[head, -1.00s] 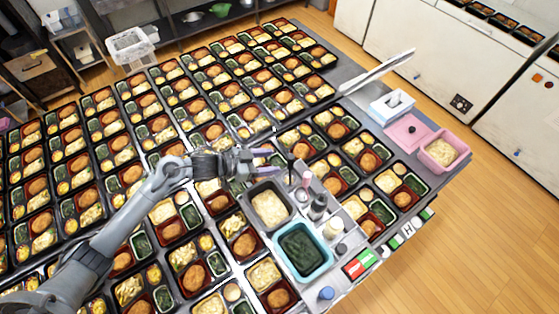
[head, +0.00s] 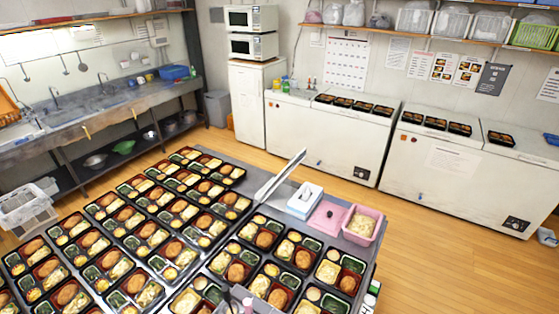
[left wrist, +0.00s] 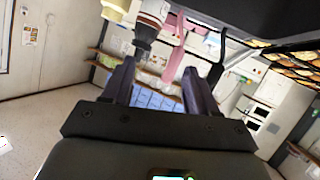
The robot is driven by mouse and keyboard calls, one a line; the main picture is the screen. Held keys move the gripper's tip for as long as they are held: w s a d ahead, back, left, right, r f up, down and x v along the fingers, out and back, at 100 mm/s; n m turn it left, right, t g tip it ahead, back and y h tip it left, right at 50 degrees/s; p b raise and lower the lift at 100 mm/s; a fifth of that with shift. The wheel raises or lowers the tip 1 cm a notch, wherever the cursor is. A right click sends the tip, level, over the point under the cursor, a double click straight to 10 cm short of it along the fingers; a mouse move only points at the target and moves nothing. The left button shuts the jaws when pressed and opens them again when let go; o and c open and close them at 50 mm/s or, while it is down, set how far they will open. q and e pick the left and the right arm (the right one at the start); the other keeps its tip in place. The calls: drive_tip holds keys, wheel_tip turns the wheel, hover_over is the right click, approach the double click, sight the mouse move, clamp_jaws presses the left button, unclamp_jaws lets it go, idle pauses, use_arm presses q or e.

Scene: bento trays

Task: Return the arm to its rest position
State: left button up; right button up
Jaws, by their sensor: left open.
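My left gripper (left wrist: 157,72) shows in the left wrist view with its two dark fingers spread apart. No object shows held between them. A dark bottle-like item (left wrist: 150,22) and a pink item (left wrist: 174,48) appear above the fingers in that view; I cannot tell their distance. My left arm is not clearly visible in the head view now. My right gripper is in neither view. Rows of filled bento trays (head: 118,226) cover the table in the head view.
White chest freezers (head: 462,170) line the back wall. A sink counter (head: 100,105) stands left. Wooden floor lies clear at right.

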use_arm(q)
drive_tip(key=s+d+r+n+y+p, duration=0.3)
drive_tip(key=s+r+n+y, duration=0.1)
drive_tip(key=s, duration=0.2)
drive_tip(key=s+a+r+n+g+y+p, duration=0.1)
drive_tip(key=s+a+r+g+y, duration=0.2)
drive_tip(key=s+a+g+y, duration=0.2)
drive_tip(key=shift+s+a+y, duration=0.5)
drive_tip(key=shift+s+a, duration=0.95)
drive_tip(key=shift+s, duration=1.5)
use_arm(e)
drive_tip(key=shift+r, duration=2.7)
